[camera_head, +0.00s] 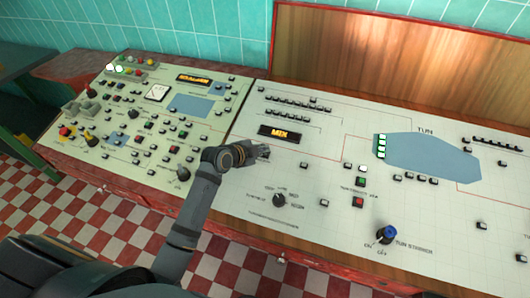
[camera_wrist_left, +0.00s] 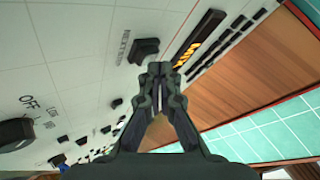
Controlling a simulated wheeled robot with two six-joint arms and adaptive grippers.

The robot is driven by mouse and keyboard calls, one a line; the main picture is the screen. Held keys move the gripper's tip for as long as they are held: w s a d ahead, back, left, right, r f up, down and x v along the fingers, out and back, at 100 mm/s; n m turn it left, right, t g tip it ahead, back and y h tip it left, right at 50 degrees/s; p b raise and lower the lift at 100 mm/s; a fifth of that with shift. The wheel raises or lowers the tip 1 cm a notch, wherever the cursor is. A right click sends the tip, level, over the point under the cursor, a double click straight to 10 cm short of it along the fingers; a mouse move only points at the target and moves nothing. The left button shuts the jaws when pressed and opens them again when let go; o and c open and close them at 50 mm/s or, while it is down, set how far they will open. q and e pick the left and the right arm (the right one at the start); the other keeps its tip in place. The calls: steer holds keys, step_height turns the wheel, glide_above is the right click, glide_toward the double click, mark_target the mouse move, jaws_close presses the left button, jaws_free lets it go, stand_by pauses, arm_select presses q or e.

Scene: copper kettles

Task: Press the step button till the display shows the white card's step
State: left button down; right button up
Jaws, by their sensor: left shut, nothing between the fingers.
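An amber display (camera_head: 282,133) on the right console panel seems to read "MIX"; it also shows in the left wrist view (camera_wrist_left: 199,38). My left gripper (camera_head: 263,152) is shut and empty, just below this display. My right gripper is not in view.
Another amber display (camera_head: 193,78) is on the left panel. A rotary selector (camera_head: 280,199) and a blue-topped knob (camera_head: 386,234) stand up from the right panel. Green and red buttons (camera_head: 359,182) sit between them. A wooden backboard (camera_head: 385,60) rises behind.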

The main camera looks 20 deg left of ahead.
arm_select(q)
steer(key=shift+w+f, duration=0.1)
steer(key=shift+f, duration=0.2)
stand_by(0.5)
steer(key=shift+s+r+p, duration=0.2)
steer(key=shift+r+p, duration=0.4)
steer(key=shift+r, duration=0.15)
steer(key=r+p, duration=0.2)
steer(key=s+r+p, duration=0.1)
steer(key=r+p, duration=0.1)
steer(key=r, duration=0.1)
steer(key=shift+p, duration=0.35)
stand_by(2.7)
